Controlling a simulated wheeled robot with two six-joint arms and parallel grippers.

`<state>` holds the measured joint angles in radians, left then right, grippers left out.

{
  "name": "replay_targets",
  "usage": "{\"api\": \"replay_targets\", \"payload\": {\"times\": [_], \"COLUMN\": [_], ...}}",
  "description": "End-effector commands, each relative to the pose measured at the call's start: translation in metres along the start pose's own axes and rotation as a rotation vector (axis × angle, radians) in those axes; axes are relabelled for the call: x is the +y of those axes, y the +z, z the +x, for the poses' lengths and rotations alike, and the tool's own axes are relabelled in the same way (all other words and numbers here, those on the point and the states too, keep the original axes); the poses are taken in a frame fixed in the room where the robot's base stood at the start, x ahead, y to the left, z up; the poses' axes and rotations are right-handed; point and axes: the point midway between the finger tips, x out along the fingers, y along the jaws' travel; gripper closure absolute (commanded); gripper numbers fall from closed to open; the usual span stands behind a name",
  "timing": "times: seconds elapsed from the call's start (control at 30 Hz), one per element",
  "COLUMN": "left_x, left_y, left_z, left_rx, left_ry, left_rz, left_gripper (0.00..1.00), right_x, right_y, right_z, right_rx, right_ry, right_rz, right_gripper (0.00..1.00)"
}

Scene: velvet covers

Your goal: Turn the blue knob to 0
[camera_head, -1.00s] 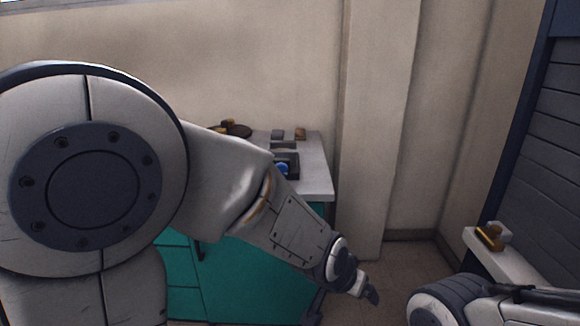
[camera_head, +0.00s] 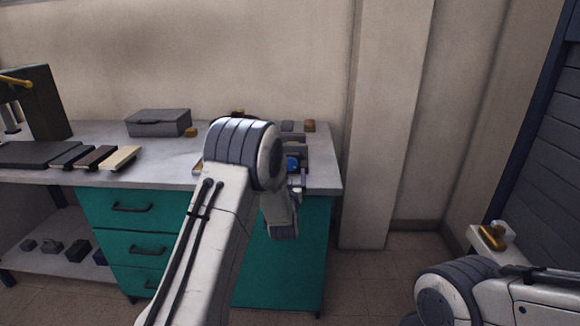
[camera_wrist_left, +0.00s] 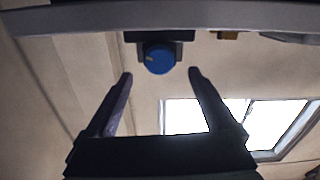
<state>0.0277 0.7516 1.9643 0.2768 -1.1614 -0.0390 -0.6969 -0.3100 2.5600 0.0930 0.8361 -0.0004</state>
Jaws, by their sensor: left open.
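The blue knob (camera_head: 292,163) sits on a dark housing on the right part of the bench top, partly hidden behind my left arm. In the left wrist view the blue knob (camera_wrist_left: 159,59) shows round, with a small pale mark near its upper left edge. My left gripper (camera_wrist_left: 161,74) is open and empty. Its two fingertips point toward the knob, one to each side in the picture, with visible gaps; I cannot tell the distance in depth. In the head view my left gripper is mostly hidden by the arm.
The bench (camera_head: 330,178) has teal drawers below. A brown block (camera_head: 309,126) is behind the knob. A wall pillar (camera_head: 385,120) stands right of the bench.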

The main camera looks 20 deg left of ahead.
Motion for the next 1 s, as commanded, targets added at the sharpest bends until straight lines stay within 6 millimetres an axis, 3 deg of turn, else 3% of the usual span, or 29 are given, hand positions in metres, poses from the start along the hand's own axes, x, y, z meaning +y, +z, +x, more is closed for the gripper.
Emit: {"api": "replay_targets", "payload": {"times": [0.1,0.3,0.73,0.77,0.97,1.0], "left_x": [-0.001,0.0,0.0,0.0,0.0,0.0], "left_y": [0.0,0.0,0.0,0.0,0.0,0.0], "left_z": [0.023,0.049,0.059,0.059,0.059,0.059], "left_rx": [0.0,0.0,-0.002,-0.002,-0.002,-0.002], "left_ry": [-0.001,0.001,0.001,0.001,0.001,0.001], "left_rz": [-0.001,0.0,0.0,0.0,0.0,0.0], "left_gripper": [0.11,0.11,0.11,0.18,0.95,0.97], "right_x": [0.0,0.0,0.0,0.0,0.0,0.0], "right_y": [0.0,0.0,0.0,0.0,0.0,0.0], "right_z": [-0.001,-0.001,-0.001,-0.001,-0.001,-0.001], "right_rx": [0.0,0.0,0.0,0.0,0.0,0.0], "right_ry": [0.0,0.0,0.0,0.0,0.0,0.0], "right_rz": [0.0,0.0,0.0,0.0,0.0,0.0], "right_gripper": [0.11,0.11,0.11,0.11,0.11,0.11]}}
